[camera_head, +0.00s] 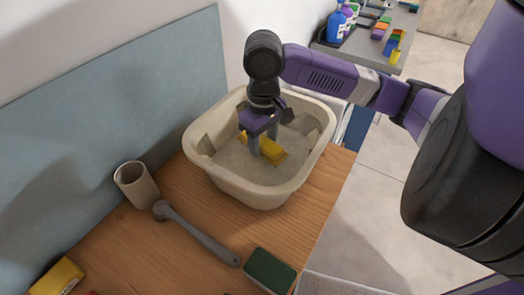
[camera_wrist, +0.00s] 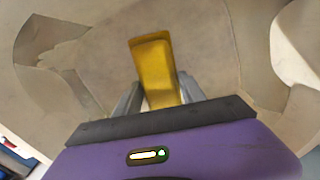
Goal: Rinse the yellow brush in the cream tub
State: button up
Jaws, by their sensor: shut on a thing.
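The cream tub (camera_head: 268,190) stands on the wooden worktop, with sloping walls and a greyish inside. My gripper (camera_head: 265,152) reaches down into the tub from above. It is shut on the yellow brush (camera_head: 270,149), which is low in the tub. In the wrist view the yellow brush (camera_wrist: 155,68) sticks out between the two grey fingers of my gripper (camera_wrist: 160,95). The tub's inside (camera_wrist: 190,25) surrounds it there. The brush's underside is hidden, and I cannot tell whether it touches the tub's floor.
A blue-grey panel (camera_head: 110,100) rises behind. A grey counter (camera_head: 370,48) holds bottles and coloured items.

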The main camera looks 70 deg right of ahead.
notch_tip(320, 180, up, 16)
jog(key=p, duration=1.1)
jog(key=shift+p, duration=0.4)
dwell(2.1)
jog(key=shift+r, duration=1.95)
notch_tip(320, 180, up, 6)
send_over(263, 144)
dwell(0.3)
